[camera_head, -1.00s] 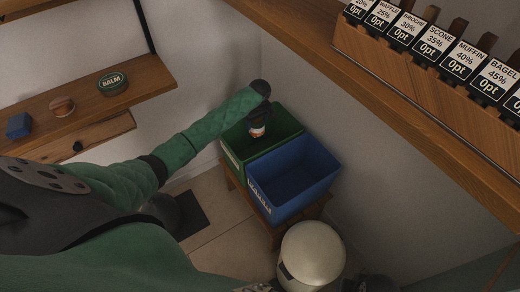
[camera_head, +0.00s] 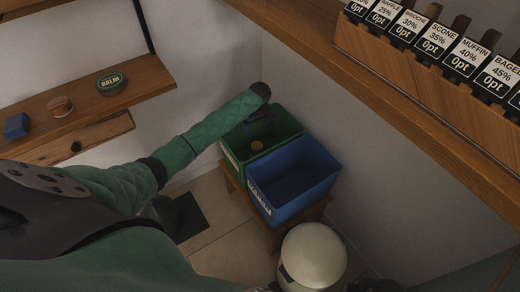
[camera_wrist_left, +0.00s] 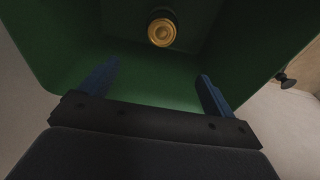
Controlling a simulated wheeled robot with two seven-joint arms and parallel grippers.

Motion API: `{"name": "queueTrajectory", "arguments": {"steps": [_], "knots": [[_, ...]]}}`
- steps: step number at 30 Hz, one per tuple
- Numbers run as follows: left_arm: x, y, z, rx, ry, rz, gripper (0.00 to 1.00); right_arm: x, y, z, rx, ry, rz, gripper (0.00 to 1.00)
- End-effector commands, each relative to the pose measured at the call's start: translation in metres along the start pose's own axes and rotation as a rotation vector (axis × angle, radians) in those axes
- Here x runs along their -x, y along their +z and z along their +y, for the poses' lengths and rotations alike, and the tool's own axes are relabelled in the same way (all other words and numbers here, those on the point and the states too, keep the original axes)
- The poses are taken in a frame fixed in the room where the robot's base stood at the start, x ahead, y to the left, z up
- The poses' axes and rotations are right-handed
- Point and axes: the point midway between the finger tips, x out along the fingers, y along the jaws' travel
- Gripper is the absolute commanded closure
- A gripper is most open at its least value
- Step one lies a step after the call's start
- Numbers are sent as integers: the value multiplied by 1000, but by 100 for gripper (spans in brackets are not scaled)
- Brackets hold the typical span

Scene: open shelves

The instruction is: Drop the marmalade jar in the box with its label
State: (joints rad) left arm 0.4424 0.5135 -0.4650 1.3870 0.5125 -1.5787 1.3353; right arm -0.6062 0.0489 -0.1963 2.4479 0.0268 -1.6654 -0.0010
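The marmalade jar (camera_head: 257,146) is inside the green box (camera_head: 232,160); only its round gold lid shows. In the left wrist view the lid (camera_wrist_left: 162,30) faces me, beyond the fingertips, and the green box wall (camera_wrist_left: 270,40) surrounds it. My left gripper (camera_head: 258,115) is over the back of the green box. In the left wrist view its two blue fingers (camera_wrist_left: 158,85) are apart with nothing between them. The blue box (camera_head: 312,185) stands beside the green one and looks empty. Both boxes have front labels, too small to read surely. My right gripper is not in view.
The boxes stand on a small wooden stand (camera_head: 275,235). A cream rounded bin (camera_head: 315,250) is in front. A wooden shelf (camera_head: 85,110) at left carries a BALM tin (camera_head: 111,83), a round wooden item (camera_head: 60,105) and a blue block (camera_head: 17,125). A long shelf with price tags (camera_head: 437,40) runs at upper right.

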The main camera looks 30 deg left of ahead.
Motion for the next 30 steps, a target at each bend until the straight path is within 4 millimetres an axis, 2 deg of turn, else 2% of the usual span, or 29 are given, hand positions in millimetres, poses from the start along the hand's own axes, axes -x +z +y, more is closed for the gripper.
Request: {"name": "queueTrajectory", "arguments": {"steps": [8,21,30], "knots": [[6,0,0,-1,1,0,10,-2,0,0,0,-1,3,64],[67,0,1,0,2,0,10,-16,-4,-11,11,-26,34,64],[78,0,0,0,0,0,10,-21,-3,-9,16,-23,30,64]]}}
